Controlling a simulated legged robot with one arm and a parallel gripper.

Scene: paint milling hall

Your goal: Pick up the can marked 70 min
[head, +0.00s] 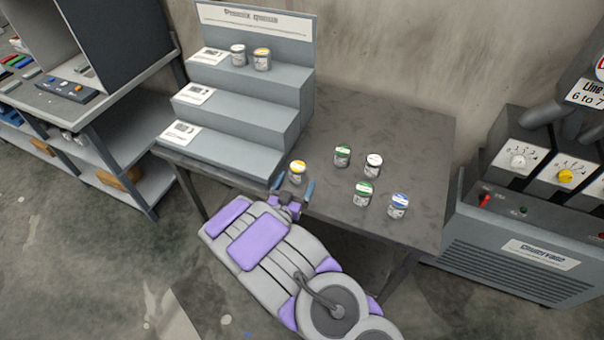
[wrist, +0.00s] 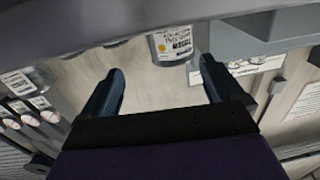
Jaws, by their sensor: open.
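My gripper (head: 295,188) is open at the front edge of the grey table. A yellow-lidded can (head: 297,171) stands upright on the table just beyond the fingers. In the wrist view, a can with a printed label and a yellow dot (wrist: 172,45) shows ahead of the gap between my open fingers (wrist: 160,68), with nothing held. To its right in the head view stand a green-lidded can (head: 343,155), a white-lidded can (head: 373,165), a second green-lidded can (head: 363,193) and a blue-lidded can (head: 397,206). I cannot read a 70 min marking on any can.
A machine with dials (head: 525,235) stands right of the table (head: 420,135). The table's back right is clear.

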